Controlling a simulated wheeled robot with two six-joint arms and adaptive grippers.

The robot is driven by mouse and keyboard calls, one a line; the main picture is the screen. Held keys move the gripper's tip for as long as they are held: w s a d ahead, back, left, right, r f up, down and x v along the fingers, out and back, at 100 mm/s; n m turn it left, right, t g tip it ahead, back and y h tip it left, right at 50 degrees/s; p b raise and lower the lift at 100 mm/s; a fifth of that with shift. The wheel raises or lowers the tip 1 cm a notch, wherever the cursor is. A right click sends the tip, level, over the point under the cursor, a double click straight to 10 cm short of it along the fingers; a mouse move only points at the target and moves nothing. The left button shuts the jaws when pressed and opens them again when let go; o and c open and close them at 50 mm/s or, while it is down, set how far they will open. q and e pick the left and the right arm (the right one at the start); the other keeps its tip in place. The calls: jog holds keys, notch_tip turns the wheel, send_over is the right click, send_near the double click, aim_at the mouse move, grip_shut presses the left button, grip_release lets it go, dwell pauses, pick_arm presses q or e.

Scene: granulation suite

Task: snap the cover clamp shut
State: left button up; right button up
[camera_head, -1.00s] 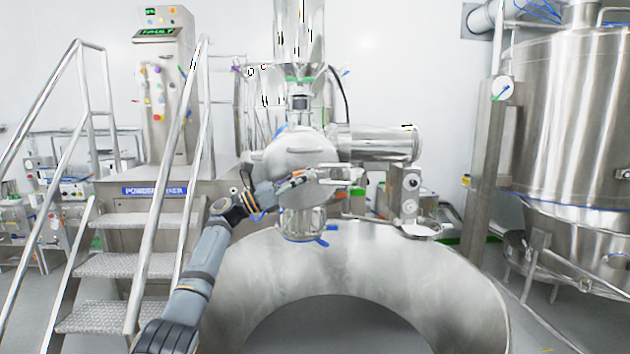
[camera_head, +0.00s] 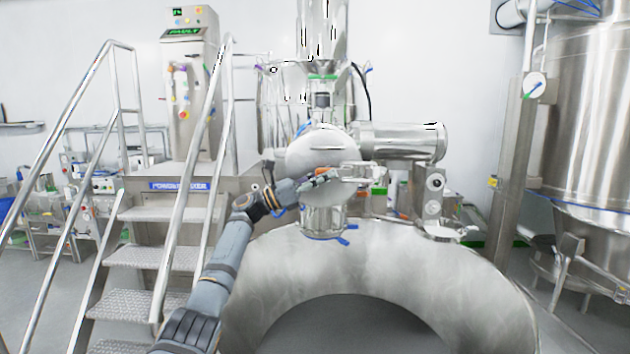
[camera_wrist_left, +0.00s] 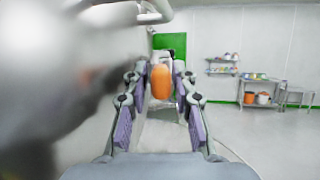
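A rounded, pale metal cover (camera_head: 322,148) sits on the machine in the middle of the head view. An orange knob or handle, which looks like part of the clamp, shows in the left wrist view (camera_wrist_left: 161,82), between the tips of my left gripper (camera_wrist_left: 160,76). The fingers stand apart on either side of it, with no clear contact. In the head view my left gripper (camera_head: 328,177) is in front of the cover's lower part and hides some of it. The clamp's latch cannot be made out. My right gripper is not in view.
A horizontal metal cylinder (camera_head: 402,141) juts out right of the cover. A curved metal body (camera_head: 270,268) lies below. Steps with rails (camera_head: 150,256) stand at left, a large tank (camera_head: 590,110) at right. A blurred pale shape (camera_wrist_left: 45,80) fills the wrist view's left side.

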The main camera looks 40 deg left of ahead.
pick_arm(q)
jog(key=v, duration=1.1)
jog(key=shift+a, duration=0.15)
jog(key=shift+s+f, duration=0.15)
jog(key=shift+f, duration=0.1)
